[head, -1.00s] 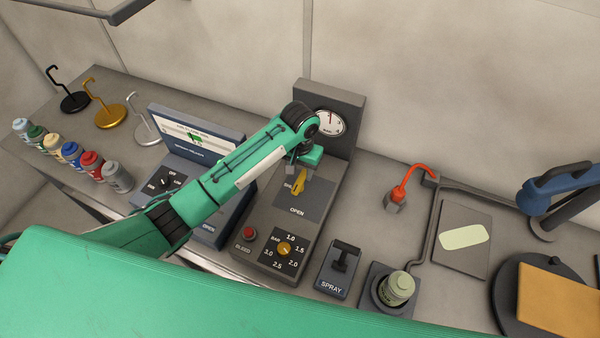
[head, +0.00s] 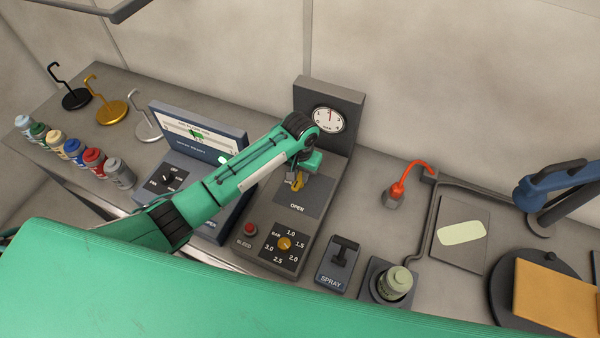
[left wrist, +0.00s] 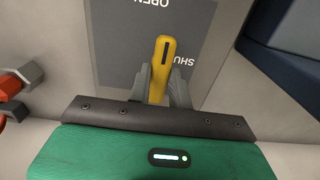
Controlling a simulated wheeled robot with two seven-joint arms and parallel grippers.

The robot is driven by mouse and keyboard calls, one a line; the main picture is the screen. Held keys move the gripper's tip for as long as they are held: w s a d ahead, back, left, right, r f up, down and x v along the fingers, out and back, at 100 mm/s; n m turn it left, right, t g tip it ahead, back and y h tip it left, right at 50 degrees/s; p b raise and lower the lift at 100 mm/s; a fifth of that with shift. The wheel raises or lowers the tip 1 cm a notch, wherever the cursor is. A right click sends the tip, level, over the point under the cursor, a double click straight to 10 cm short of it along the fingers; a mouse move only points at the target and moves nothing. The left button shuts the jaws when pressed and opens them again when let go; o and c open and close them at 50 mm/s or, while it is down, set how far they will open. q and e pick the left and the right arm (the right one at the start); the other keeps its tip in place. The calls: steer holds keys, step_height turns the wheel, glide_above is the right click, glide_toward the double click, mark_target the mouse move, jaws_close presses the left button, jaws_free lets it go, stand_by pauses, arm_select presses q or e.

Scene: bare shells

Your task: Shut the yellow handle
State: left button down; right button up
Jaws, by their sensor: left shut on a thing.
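The yellow handle (head: 299,184) sits on the dark plate (head: 312,200) of the grey gauge unit, with OPEN printed on the plate's near part. In the left wrist view the handle (left wrist: 163,55) points up in the picture, with the SHUT lettering to its right and OPEN beyond its end. My left gripper (left wrist: 157,84) is shut on the handle, one grey finger on each side. In the head view my left gripper (head: 296,177) partly hides the handle and the SHUT lettering. My right gripper is not in view.
The unit carries a round gauge (head: 328,120), a red bleed button (head: 250,229) and a bar knob (head: 284,243). A spray switch (head: 341,258) and a jar (head: 396,283) stand to the right. A screen box (head: 190,145) is close beside my left arm.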

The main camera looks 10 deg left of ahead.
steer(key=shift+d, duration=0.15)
arm_select(q)
steer(key=shift+m, duration=1)
steer(key=m, duration=0.6)
steer(key=shift+w, duration=0.1)
steer(key=m, duration=0.5)
steer(key=shift+m, duration=2.5)
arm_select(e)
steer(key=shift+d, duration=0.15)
arm_select(q)
steer(key=c, duration=1.3)
jaws_free()
